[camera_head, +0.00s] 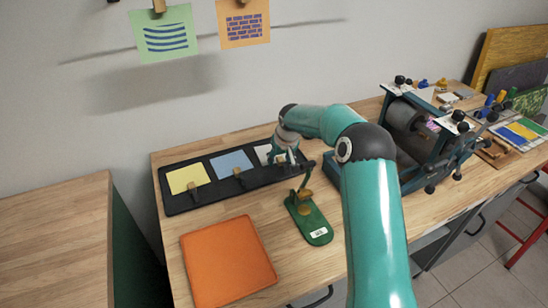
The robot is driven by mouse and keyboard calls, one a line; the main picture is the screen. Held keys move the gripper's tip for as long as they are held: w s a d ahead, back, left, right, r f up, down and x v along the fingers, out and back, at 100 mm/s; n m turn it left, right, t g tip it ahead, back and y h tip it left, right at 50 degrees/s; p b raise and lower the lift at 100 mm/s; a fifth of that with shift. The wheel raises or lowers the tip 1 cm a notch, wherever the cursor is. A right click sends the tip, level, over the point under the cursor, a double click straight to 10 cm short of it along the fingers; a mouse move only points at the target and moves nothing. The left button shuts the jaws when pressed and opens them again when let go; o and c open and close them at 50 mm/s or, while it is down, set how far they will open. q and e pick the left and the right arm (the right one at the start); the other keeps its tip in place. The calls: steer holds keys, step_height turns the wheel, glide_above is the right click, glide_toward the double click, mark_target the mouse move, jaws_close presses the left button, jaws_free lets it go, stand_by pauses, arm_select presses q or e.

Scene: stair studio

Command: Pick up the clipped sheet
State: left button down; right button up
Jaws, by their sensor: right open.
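A long black tray (209,199) lies on the wooden bench and holds a yellow sheet (187,177), a blue sheet (231,162) and a whitish sheet (263,152) in a row. A small wooden clip sits at the front edge of the yellow sheet and of the blue sheet. My right gripper (290,158) is open over the tray's right end, beside the whitish sheet, and hides part of it. I cannot tell whether it touches that sheet. My left gripper is out of view.
A green stand (309,218) is just in front of my right gripper. An orange square (228,262) lies at the front left, and a roller press (420,135) stands right of my arm. Clipped green (164,34) and orange (243,24) sheets hang above.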

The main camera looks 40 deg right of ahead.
steer(key=shift+s+d, duration=0.1)
steer(key=shift+s, duration=0.05)
steer(key=shift+c, duration=0.2)
steer(key=c, duration=0.8)
steer(key=shift+r, duration=0.1)
